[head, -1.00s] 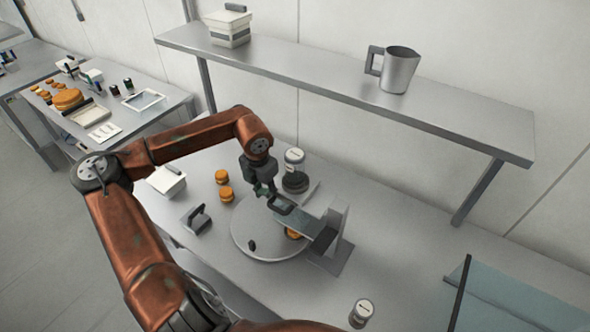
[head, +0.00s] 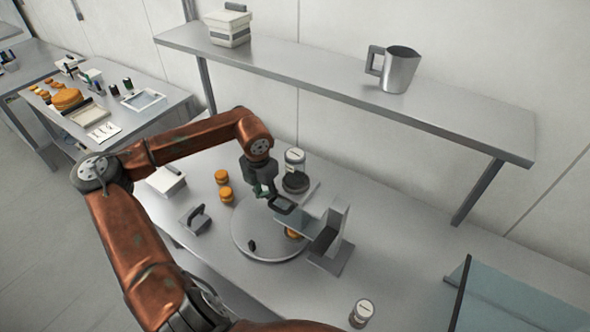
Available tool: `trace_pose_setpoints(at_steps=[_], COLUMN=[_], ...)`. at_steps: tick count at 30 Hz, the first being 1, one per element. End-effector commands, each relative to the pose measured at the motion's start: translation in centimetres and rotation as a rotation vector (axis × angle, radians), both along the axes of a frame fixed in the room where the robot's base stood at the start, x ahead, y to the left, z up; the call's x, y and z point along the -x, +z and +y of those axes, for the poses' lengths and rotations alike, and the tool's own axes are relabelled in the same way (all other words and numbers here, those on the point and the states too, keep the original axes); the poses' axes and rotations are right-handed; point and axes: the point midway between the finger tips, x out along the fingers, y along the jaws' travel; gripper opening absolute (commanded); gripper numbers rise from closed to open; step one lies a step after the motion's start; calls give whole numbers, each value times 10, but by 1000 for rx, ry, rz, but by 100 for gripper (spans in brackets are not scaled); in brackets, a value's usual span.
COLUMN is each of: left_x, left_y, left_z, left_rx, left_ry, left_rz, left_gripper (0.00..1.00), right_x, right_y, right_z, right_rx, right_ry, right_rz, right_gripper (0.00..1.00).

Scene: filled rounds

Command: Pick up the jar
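One jar (head: 295,158) with a pale lid stands at the back of the worktable, just behind the turntable and beyond my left gripper. A dark round piece sits in front of its lower part. Another small jar (head: 361,313) with a white lid stands near the front of the worktable, well apart from the gripper. My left gripper (head: 275,200) hangs over the round turntable (head: 250,240), beside a dark loop and a grey flat plate. Its fingers are small and dark, so I cannot tell whether they are open or hold anything. My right gripper is not in view.
A grey angled stand (head: 333,237) is right of the turntable. Orange rounds (head: 224,186) and a dark-handled grey block (head: 197,217) lie to the left. A shelf (head: 450,117) overhangs the back, with a metal jug (head: 399,70). The worktable's right part is fairly clear.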

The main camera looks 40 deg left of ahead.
Motion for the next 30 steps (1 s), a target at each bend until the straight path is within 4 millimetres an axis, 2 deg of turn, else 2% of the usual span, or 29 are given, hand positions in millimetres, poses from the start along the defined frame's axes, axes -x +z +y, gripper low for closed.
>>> trace_pose_setpoints(at_steps=[2,12,30], left_x=[-2,-2,-4], left_y=[2,3,5], left_z=[-3,-2,0], left_rx=[7,6,1], left_ry=[-3,-2,1], left_rz=[-7,-9,-14], left_gripper=[41,64,64], right_x=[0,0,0], right_y=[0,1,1], right_z=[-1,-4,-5], right_rx=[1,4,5], right_ry=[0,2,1], right_rz=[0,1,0], right_gripper=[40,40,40])
